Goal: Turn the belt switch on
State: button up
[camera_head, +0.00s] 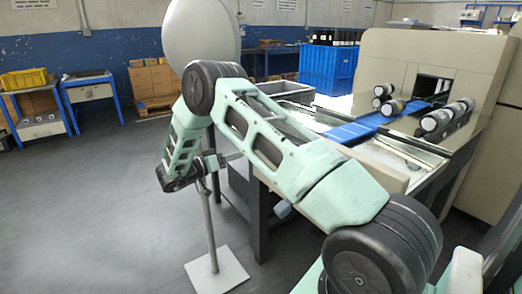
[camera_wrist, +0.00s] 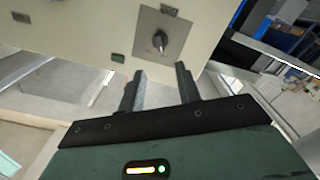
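In the wrist view a rotary switch (camera_wrist: 160,40) with a dark knob sits on a grey plate on a cream panel (camera_wrist: 85,40). No readable label shows whether it is the belt switch. My gripper (camera_wrist: 160,70) is open and empty, its two dark fingers apart and pointing at the panel just below the knob. The knob lies in line with the gap between the fingers, and no contact is visible. In the head view my gripper (camera_head: 217,160) is small and partly hidden beside the stand's pole, and the switch cannot be seen.
A pole stand (camera_head: 215,272) with a square base and a large rounded grey head (camera_head: 201,35) is close to my arm. The wrapper machine (camera_head: 395,60) with its blue belt (camera_head: 352,132) and several rolls is at right. A small green button (camera_wrist: 117,58) sits lower left of the switch.

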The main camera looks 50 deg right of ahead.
jog(key=x, duration=1.1)
jog(key=shift+b, duration=0.35)
jog(key=shift+c, duration=0.3)
grip_shut()
